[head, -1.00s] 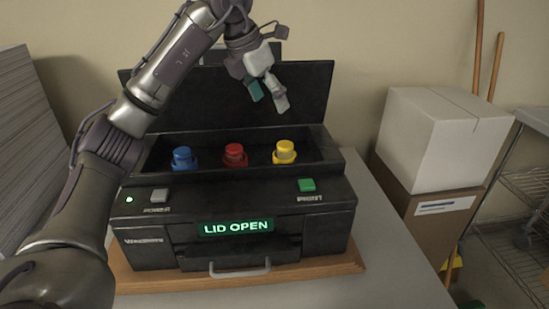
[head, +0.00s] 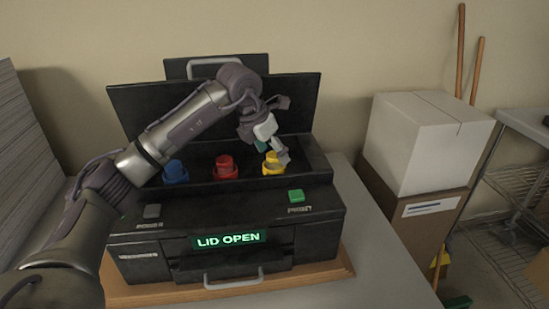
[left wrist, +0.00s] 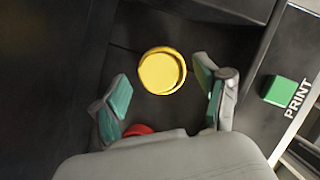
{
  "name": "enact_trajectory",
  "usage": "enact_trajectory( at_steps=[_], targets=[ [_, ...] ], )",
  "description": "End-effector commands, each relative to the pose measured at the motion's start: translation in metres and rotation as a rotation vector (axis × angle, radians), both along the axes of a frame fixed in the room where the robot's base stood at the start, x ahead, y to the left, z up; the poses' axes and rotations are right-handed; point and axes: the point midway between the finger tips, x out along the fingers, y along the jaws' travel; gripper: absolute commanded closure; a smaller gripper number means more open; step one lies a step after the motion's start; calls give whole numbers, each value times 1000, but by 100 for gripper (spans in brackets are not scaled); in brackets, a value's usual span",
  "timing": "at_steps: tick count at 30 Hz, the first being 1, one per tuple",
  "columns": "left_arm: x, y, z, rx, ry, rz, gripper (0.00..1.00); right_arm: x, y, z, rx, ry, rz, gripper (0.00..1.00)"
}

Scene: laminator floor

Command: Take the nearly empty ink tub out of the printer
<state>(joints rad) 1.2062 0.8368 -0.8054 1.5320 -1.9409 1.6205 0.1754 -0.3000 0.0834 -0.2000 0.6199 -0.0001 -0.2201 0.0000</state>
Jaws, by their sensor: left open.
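The black printer (head: 150,242) stands with its lid raised, and its display reads "LID OPEN". Three ink tubs sit in its bay: blue (head: 175,172), red (head: 226,167) and yellow (head: 271,168). My left gripper (head: 275,155) is open just above the yellow tub. In the left wrist view the yellow tub (left wrist: 161,72) lies ahead of and between the spread fingers (left wrist: 164,103), and the red tub (left wrist: 138,129) is partly hidden by the gripper. Ink levels cannot be made out. My right gripper is out of view.
The raised lid (head: 140,110) stands behind the bay, close behind my left gripper. A green PRINT button (head: 296,195) is on the printer's front right; it also shows in the left wrist view (left wrist: 279,91). A white box (head: 420,145) sits on a brown box (head: 425,222) at the right.

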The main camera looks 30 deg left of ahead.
Motion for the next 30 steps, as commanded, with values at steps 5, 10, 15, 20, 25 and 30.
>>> enact_trajectory(
  at_steps=[5,10,15,20,25,30],
  targets=[
    [4,-1,-10,0,0,1,26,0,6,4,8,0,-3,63],
    [4,-1,-10,0,0,0,26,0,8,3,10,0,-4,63],
    [4,-1,-10,0,0,0,54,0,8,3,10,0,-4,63],
    [4,-1,-10,0,-1,0,81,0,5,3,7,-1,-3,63],
    [4,-1,-10,0,-1,0,91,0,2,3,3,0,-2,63],
    [4,-1,-8,0,-2,0,91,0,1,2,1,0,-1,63]
  ],
)
